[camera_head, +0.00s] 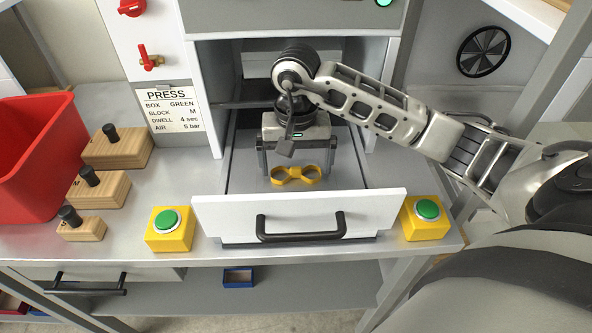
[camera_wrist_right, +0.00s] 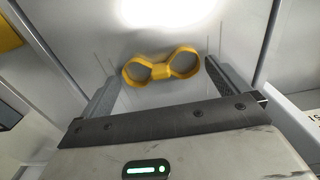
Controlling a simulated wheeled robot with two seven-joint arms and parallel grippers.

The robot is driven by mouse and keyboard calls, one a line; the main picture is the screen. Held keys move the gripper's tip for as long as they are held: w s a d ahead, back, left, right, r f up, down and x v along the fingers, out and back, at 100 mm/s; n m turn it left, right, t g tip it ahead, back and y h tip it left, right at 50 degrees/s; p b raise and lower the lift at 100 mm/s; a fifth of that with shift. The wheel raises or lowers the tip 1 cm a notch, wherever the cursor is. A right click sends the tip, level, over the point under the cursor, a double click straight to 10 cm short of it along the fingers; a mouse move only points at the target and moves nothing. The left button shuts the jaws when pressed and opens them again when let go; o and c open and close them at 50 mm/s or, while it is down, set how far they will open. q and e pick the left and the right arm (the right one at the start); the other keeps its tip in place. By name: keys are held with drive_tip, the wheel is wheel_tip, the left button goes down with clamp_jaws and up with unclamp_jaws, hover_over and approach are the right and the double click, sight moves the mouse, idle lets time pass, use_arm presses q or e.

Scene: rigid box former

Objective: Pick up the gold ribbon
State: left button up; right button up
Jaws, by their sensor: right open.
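The gold ribbon (camera_head: 296,175) is a yellow bow-shaped loop with two rings and a knot between them. It lies on the floor of the open press drawer (camera_head: 372,203). In the right wrist view the ribbon (camera_wrist_right: 160,70) shows whole, just ahead of the fingers. My right gripper (camera_head: 297,172) is open over the drawer, with one finger to each side of the ribbon. In the wrist view the right gripper's fingers (camera_wrist_right: 160,75) are spread wide with nothing held. I cannot tell the exact height of the fingertips above the drawer floor. My left gripper is not in view.
The drawer front has a black handle (camera_head: 301,228). Yellow boxes with green buttons stand at the left (camera_head: 169,229) and right (camera_head: 424,218). Wooden blocks (camera_head: 100,188) and a red bin (camera_head: 36,160) are at the left. The press housing rises behind the gripper.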

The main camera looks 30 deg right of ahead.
drive_tip(key=shift+f, duration=0.3)
drive_tip(key=c, duration=0.6)
drive_tip(key=shift+r, duration=0.1)
